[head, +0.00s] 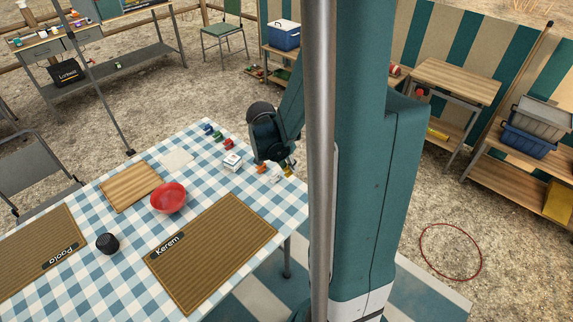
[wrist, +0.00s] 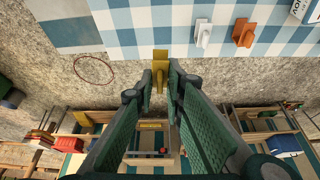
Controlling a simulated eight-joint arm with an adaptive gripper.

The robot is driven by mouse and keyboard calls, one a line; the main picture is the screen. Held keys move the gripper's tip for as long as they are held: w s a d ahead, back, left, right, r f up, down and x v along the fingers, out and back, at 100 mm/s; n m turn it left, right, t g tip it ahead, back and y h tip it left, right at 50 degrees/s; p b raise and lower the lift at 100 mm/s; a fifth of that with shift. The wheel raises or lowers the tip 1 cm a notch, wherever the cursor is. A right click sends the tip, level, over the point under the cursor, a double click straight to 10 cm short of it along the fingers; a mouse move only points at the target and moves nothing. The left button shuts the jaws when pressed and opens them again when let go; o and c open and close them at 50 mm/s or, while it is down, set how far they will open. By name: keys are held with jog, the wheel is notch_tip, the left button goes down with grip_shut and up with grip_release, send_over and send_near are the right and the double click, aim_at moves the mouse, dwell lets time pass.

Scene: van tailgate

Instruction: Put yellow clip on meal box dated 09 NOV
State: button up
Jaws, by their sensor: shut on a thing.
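My gripper (wrist: 160,78) is shut on the yellow clip (wrist: 160,62) in the wrist view, with the clip's wide end beyond the fingertips near the table edge. In the head view the fingertips are mostly hidden behind my arm. A white meal box (head: 232,161) stands on the checked tablecloth, left of my gripper. Its corner also shows at the top right of the wrist view (wrist: 306,10), with "NOV" partly legible; I cannot read the day. My gripper is apart from the box.
A white clip (wrist: 202,32) and an orange clip (wrist: 243,32) stand between my gripper and the box. A red bowl (head: 168,198), cutting board (head: 130,186) and Kerem placemat (head: 212,254) lie farther left and nearer.

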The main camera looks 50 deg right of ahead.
jog(key=shift+w, duration=0.15)
jog(key=w+a+r+p, duration=0.2)
jog(key=w+a, duration=0.1)
jog(key=w, duration=1)
jog(key=w+a+r+p, duration=0.2)
jog(key=w+a+r, duration=0.1)
jog(key=w, duration=1)
jog(key=shift+w+a+n, duration=0.15)
jog(key=shift+w+n, duration=0.2)
jog(key=shift+n, duration=0.05)
jog(key=b, duration=0.1)
send_near(237, 156)
jog(key=shift+d+f, duration=0.15)
jog(key=shift+d, duration=0.8)
jog(key=shift+f+b, duration=0.45)
jog(key=shift+f, duration=1.45)
jog(key=shift+f, duration=0.15)
